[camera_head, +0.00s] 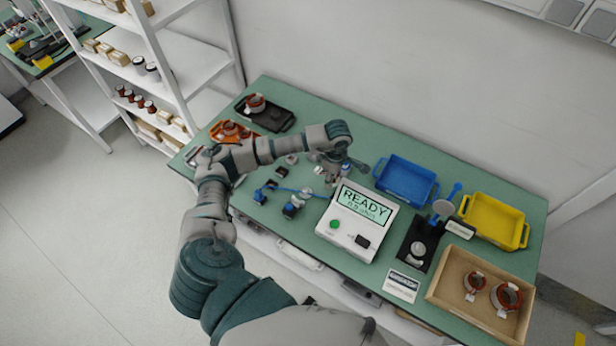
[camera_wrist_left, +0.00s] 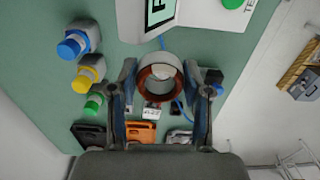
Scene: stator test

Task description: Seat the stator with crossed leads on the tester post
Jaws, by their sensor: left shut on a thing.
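My left gripper (camera_head: 338,172) is above the green bench, just behind the tester box. In the left wrist view my left gripper (camera_wrist_left: 162,88) is shut on a copper-and-white ring-shaped stator (camera_wrist_left: 160,76), held between its two fingers. Whether its leads cross cannot be made out. The white tester box (camera_head: 358,218) shows READY on its display and has a green button. To its right is a black fixture (camera_head: 412,256) with a pale round post (camera_head: 418,248). Two stators (camera_head: 506,296) stand in the wooden box. My right gripper is not in view.
A blue tray (camera_head: 383,189), a yellow tray (camera_head: 524,236) and a wooden box (camera_head: 437,288) are on the right.

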